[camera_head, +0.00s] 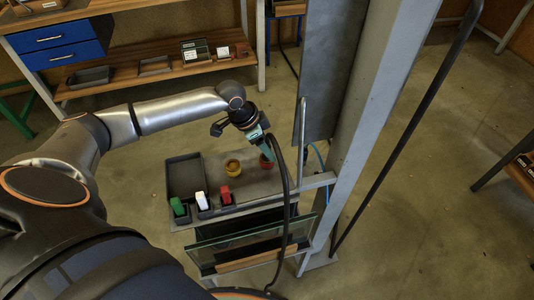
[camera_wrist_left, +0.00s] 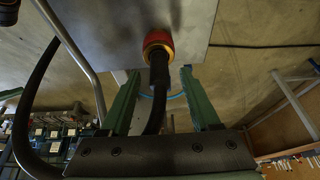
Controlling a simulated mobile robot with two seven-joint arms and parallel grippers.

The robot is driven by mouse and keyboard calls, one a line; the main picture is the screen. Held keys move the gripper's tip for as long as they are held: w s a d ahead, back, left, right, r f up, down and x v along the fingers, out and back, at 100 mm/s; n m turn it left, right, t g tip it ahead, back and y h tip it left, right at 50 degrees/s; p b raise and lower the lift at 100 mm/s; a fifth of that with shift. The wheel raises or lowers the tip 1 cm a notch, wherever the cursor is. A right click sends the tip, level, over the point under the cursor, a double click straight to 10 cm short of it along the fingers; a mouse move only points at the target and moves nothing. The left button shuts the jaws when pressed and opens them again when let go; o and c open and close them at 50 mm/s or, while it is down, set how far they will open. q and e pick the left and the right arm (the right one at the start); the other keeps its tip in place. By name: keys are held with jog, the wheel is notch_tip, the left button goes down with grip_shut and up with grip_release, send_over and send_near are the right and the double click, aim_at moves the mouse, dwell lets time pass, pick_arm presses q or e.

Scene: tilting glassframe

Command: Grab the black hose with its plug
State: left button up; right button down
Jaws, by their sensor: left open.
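The black hose (camera_head: 285,185) arches down past the front of a small grey table in the head view. In the left wrist view, a black plug (camera_wrist_left: 159,72) sits at a ring (camera_wrist_left: 158,42) coloured red and yellow on a grey plate, with a black hose (camera_wrist_left: 155,115) running from it. My left gripper (camera_head: 267,154) is above the red ring (camera_head: 267,161) in the head view. Its two green fingers (camera_wrist_left: 161,82) stand apart in the wrist view. The plug and hose appear between them, with gaps on both sides. I cannot tell how deep the plug lies between them. My right gripper is not in view.
A glass pane (camera_head: 250,238) is in front. A grey post (camera_head: 365,120) stands close on the right.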

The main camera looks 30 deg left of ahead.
pick_arm(q)
grip_shut()
dwell(0.5)
